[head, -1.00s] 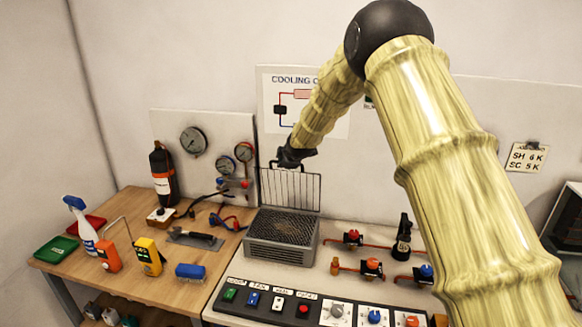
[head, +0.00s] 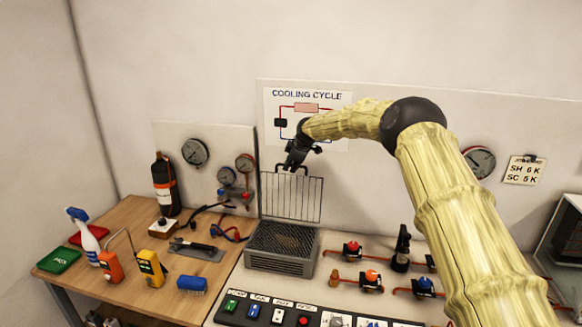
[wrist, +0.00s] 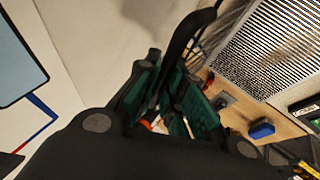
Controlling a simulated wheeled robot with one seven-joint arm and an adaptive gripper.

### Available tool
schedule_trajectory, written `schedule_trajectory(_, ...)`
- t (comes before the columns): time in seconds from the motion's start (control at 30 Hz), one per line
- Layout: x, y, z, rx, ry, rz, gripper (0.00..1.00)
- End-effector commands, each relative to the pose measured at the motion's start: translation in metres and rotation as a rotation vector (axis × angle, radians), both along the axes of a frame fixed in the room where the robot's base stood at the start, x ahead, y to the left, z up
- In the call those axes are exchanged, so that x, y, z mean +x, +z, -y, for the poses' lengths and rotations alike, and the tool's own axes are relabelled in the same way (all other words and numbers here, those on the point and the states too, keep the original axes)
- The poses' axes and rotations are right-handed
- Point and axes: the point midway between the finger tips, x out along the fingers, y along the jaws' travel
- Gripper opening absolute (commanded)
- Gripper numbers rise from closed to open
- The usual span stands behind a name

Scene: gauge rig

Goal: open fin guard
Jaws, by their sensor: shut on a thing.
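The fin guard (head: 291,199) is a dark wire grille that stands upright at the back edge of the grey finned box (head: 281,249). My gripper (head: 293,167) is at the guard's top edge, shut on its handle. In the wrist view, my gripper (wrist: 170,105) has its green-padded fingers closed around the dark curved handle (wrist: 183,45). The fins (wrist: 275,50) lie uncovered at the upper right of that view. The fingers hide part of the handle.
A gauge board (head: 215,165) stands left of the guard, with a black bottle (head: 163,185) beside it. A switch panel (head: 270,308) runs along the front. The wall behind carries a cooling cycle poster (head: 335,108).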

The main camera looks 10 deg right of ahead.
Motion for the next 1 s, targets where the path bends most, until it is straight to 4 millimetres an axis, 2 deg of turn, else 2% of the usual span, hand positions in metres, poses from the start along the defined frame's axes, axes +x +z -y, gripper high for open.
schedule_trajectory(0.07,0.0003,-0.0083,0.0026,0.004,-0.001,-0.020,0.00)
schedule_trajectory(0.73,0.0033,-0.0109,0.0051,0.012,0.000,-0.042,0.00)
schedule_trajectory(0.77,0.0033,-0.0109,0.0051,0.012,0.000,-0.042,0.15)
schedule_trajectory(0.83,0.0033,-0.0109,0.0052,0.012,0.000,-0.042,0.28)
schedule_trajectory(0.87,0.0033,-0.0108,0.0052,0.012,0.000,-0.041,0.32)
schedule_trajectory(1.0,0.0037,-0.0094,0.0060,0.013,-0.001,-0.039,0.32)
